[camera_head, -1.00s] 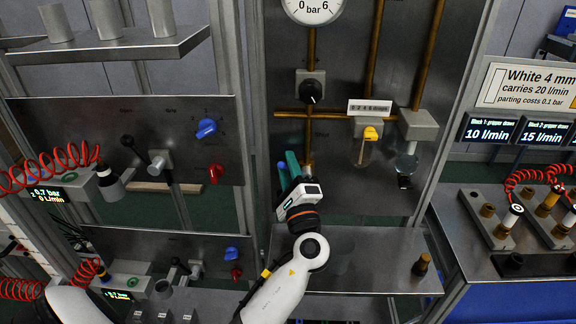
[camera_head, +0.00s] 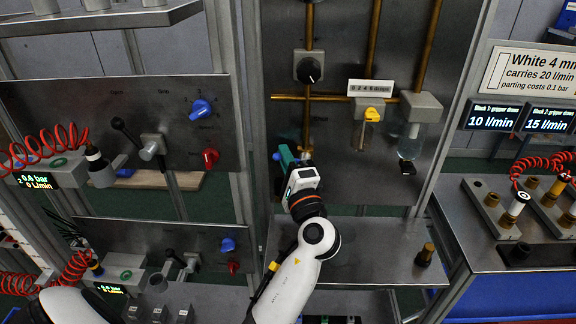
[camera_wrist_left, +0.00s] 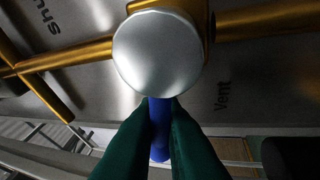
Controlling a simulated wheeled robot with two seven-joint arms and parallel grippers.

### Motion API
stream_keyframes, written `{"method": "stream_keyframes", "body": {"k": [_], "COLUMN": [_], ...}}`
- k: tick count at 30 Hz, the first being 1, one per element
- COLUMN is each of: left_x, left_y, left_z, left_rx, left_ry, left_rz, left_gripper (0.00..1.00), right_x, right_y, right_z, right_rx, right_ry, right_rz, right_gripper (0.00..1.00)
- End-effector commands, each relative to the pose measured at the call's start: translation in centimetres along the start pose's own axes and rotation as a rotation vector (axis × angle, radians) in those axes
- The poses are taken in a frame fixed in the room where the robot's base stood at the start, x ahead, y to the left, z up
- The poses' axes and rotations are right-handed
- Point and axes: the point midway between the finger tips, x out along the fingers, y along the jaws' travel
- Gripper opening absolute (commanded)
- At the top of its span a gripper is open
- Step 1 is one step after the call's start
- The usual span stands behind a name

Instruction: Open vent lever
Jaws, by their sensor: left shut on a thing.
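The vent lever is a blue handle (camera_wrist_left: 160,130) below a round silver cap (camera_wrist_left: 158,52) on a brass fitting in the left wrist view. The word Vent (camera_wrist_left: 222,95) is printed to the right of it and Shut (camera_wrist_left: 48,15) at the upper left. My left gripper (camera_wrist_left: 160,118) is shut on the blue handle, its green fingers on both sides of it. In the head view my left gripper (camera_head: 288,158) is at the lower end of the vertical brass pipe (camera_head: 307,120), and its body hides most of the lever. My right gripper is not in view.
A black knob (camera_head: 309,68) is on the panel above my gripper. A yellow-capped dropper (camera_head: 372,115) and a glass bowl (camera_head: 411,145) are to the right. A metal shelf (camera_head: 385,265) below holds a small dark fitting (camera_head: 425,254).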

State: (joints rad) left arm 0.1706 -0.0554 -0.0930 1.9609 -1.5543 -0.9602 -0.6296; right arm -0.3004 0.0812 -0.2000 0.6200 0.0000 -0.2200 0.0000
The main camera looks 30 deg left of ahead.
Motion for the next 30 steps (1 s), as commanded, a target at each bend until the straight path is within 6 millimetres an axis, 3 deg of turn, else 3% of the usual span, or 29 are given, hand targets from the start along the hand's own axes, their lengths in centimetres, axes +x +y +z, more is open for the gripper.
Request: {"method": "stream_keyframes", "body": {"k": [1, 4, 17, 18, 21, 30], "left_x": [-0.2, -0.2, -0.2, -0.2, -0.2, -0.2], "left_y": [-1.0, -1.3, -1.3, -1.3, -1.3, -1.2], "left_z": [-0.2, -0.2, -0.3, -0.3, -0.2, -0.1], "left_rx": [-0.055, -0.140, -0.206, -0.206, -0.206, -0.207], "left_ry": [0.022, 0.041, 0.056, 0.056, 0.054, 0.050], "left_rz": [-0.026, -0.067, -0.101, -0.101, -0.100, -0.097], "left_gripper": [0.00, 0.00, 0.00, 0.14, 0.30, 0.31], "right_x": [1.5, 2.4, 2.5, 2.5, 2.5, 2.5], "right_y": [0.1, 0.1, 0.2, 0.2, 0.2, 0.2], "right_z": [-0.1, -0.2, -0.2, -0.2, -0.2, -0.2], "right_rx": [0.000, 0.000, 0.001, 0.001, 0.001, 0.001], "right_ry": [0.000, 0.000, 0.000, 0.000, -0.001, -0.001], "right_rz": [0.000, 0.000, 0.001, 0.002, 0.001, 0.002], "right_gripper": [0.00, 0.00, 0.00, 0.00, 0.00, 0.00]}}
